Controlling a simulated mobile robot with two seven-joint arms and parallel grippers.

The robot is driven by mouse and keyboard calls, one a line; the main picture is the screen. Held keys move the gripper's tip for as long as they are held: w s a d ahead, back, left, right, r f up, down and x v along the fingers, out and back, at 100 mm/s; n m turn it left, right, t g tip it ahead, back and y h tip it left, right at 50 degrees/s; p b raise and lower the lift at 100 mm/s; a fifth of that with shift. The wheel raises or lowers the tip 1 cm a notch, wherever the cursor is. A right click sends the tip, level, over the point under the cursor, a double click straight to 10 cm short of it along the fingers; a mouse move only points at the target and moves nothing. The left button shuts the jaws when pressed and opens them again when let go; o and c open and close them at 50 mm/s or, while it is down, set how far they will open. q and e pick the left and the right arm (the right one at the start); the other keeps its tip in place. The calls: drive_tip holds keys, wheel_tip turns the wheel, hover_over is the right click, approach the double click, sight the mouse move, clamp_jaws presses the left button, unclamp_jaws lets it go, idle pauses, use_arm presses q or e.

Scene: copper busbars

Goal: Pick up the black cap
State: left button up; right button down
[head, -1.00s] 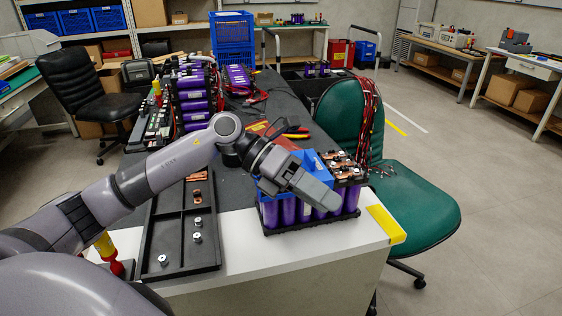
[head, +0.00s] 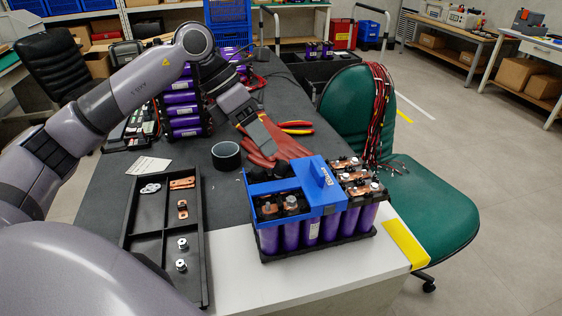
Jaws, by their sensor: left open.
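My left gripper (head: 262,138) is open, with nothing seen between its fingers. It points down over the red gloves (head: 285,147), behind the battery module, and appears apart from the module. The module has purple cells (head: 311,229) in a black base, with a blue frame (head: 318,207) on top. Small dark pieces (head: 284,171) show at the frame's back edge; one may be the black cap, but they are too small to tell. My right gripper is not in view.
A black compartment tray (head: 205,254) holds copper pieces and metal fittings left of the module. A black tape roll (head: 226,155) lies behind. Purple cell stacks (head: 184,112) stand at the back left. A green chair (head: 425,205) is at the right.

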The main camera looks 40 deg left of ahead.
sight(277, 161)
use_arm(q)
drive_tip(key=shift+x, duration=0.8)
drive_tip(key=x, duration=0.4)
drive_tip(key=shift+w+f, duration=0.25)
drive_tip(key=shift+f, duration=0.05)
drive_tip(key=c, duration=1.1)
clamp_jaws()
drive_tip(key=shift+r, duration=0.2)
